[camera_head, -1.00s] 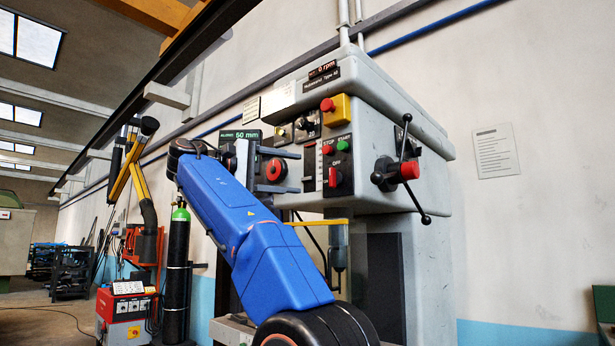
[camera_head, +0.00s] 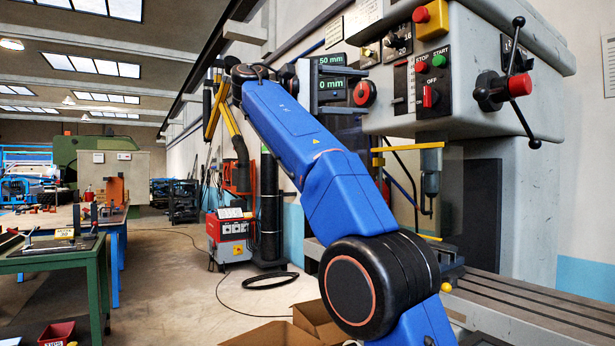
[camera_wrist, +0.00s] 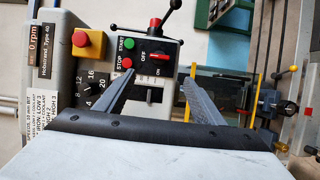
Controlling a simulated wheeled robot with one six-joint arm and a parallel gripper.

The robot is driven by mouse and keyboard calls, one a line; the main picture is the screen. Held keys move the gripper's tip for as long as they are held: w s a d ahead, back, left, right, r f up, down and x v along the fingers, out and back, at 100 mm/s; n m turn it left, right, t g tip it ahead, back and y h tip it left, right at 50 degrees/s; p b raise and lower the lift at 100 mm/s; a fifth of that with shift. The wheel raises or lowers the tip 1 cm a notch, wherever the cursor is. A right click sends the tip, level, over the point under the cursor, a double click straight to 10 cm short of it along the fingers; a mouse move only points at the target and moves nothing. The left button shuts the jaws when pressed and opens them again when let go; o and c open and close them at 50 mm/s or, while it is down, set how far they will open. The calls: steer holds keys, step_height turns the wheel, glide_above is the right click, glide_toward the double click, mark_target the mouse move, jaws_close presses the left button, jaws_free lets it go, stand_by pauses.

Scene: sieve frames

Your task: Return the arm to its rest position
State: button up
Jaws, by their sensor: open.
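My blue arm (camera_head: 300,150) reaches up and away from its black elbow joint (camera_head: 370,285), in front of the grey drilling machine (camera_head: 470,60). In the wrist view my gripper (camera_wrist: 157,90) is open, its two grey fingers apart with nothing held between them. Beyond the fingers the control panel (camera_wrist: 145,58) shows green and red buttons and a red switch. The fingers overlap the panel in this view; I cannot tell any contact.
The slotted machine table (camera_head: 530,305) lies at the lower right. A cardboard box (camera_head: 290,325) is below the arm. A red welder (camera_head: 230,235) and a dark gas cylinder (camera_head: 268,205) stand behind. A green bench (camera_head: 55,262) is at the left; open floor lies between.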

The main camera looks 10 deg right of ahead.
steer(key=w+d+f+n+t+y, duration=0.1)
steer(key=d+f+n+t+y, duration=0.2)
steer(key=d+f+n+t, duration=0.35)
steer(key=s+d+f+y, duration=0.2)
steer(key=s+f, duration=0.1)
steer(key=f, duration=0.6)
steer(key=s+d+f+y, duration=0.2)
steer(key=d+f, duration=0.1)
steer(key=f, duration=0.5)
steer(key=s+a+f+m+y, duration=0.2)
steer(key=s+f, duration=0.7)
steer(key=f, duration=0.6)
steer(key=s+a+f+m+y, duration=0.2)
steer(key=s+a+f+y, duration=0.2)
steer(key=s+f, duration=0.5)
steer(key=s+a+f+m+y, duration=0.2)
steer(key=s+f+y, duration=0.3)
steer(key=f, duration=1.6)
steer(key=s+a, duration=0.1)
steer(key=s, duration=0.3)
steer(key=shift+s+a+g, duration=0.35)
